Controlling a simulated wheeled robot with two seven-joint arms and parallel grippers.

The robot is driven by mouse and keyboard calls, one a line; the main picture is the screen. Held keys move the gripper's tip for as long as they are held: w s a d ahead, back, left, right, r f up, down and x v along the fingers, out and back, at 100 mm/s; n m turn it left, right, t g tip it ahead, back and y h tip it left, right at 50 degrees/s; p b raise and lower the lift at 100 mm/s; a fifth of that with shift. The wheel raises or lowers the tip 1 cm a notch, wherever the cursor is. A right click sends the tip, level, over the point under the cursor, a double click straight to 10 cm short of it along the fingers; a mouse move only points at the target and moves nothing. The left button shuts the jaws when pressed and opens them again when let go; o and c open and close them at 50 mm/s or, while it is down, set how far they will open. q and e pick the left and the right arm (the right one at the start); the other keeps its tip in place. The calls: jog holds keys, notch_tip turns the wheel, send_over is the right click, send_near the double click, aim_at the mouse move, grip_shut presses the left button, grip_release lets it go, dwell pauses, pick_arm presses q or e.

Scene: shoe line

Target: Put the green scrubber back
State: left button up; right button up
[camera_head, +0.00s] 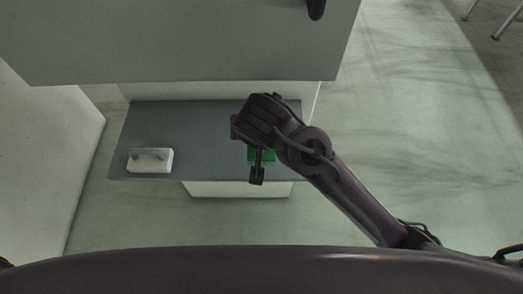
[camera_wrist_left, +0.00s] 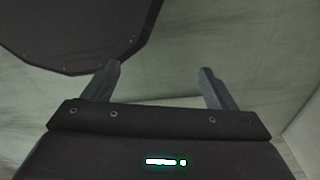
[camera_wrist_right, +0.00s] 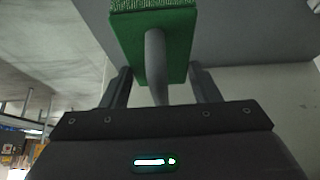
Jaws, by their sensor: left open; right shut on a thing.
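The green scrubber (camera_wrist_right: 178,35) is a green block with a grey handle, seen in the right wrist view between and beyond the fingers. My right gripper (camera_wrist_right: 160,88) is shut on its handle. In the head view, the right gripper (camera_head: 257,172) is over the grey shelf (camera_head: 205,130), and part of the green scrubber (camera_head: 267,157) shows beneath my arm; whether it touches the shelf is hidden. My left gripper (camera_wrist_left: 160,80) is open and empty in the left wrist view, with floor beyond it.
The shelf's middle is clear. A larger grey-green surface (camera_head: 180,45) lies above it in the picture. A white panel (camera_head: 45,150) stands at the left.

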jog(key=f, duration=0.4)
jog(key=shift+s+d+f, duration=0.15)
jog(key=shift+s, duration=0.25)
jog(key=shift+f+p, duration=0.3)
notch_tip(320, 180, down, 4)
jog(key=shift+w+r, duration=0.1)
jog(key=shift+w, duration=0.05)
jog(key=o, duration=1)
pick_arm(q)
jog(key=shift+s+r, duration=0.4)
jog(key=shift+r, duration=0.25)
pick_arm(e)
jog(key=shift+r, duration=0.1)
pick_arm(q)
notch_tip(320, 180, down, 2)
jog(key=shift+f+b, duration=0.2)
jog(key=shift+b, duration=0.8)
pick_arm(e)
jog(key=v, duration=1.2)
